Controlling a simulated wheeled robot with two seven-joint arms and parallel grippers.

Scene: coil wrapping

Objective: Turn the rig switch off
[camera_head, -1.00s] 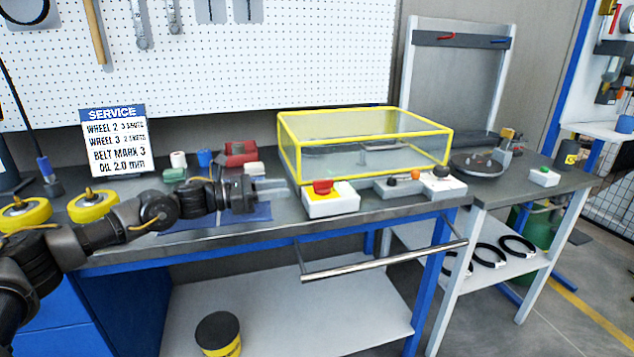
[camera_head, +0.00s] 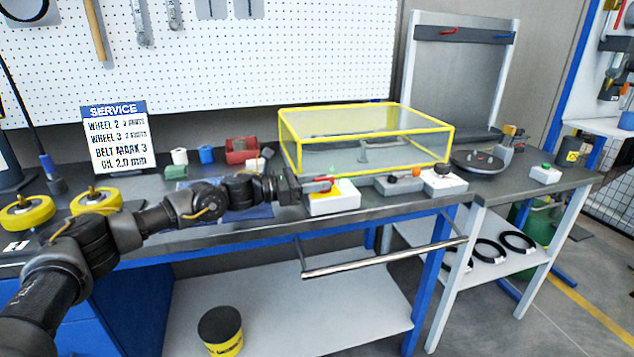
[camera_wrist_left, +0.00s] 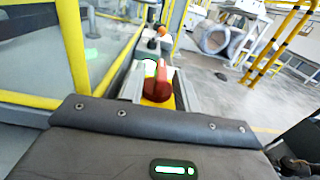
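The rig switch looks to be the red knob (camera_wrist_left: 158,85) on a yellow plate, on a white box (camera_head: 335,203) at the front of the bench. My left gripper (camera_head: 318,186) reaches in from the left at the height of the knob. In the left wrist view the red knob lies between the two grey fingers, which stand apart on either side of it. Whether a finger touches the knob cannot be told. In the head view the gripper partly hides the knob. My right gripper is not in view.
A yellow-framed clear guard (camera_head: 370,135) stands just behind the switch box. To its right are a grey box with an orange knob (camera_head: 400,186) and a white box with a dark knob (camera_head: 443,183). A metal rail (camera_head: 385,262) runs along the bench front.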

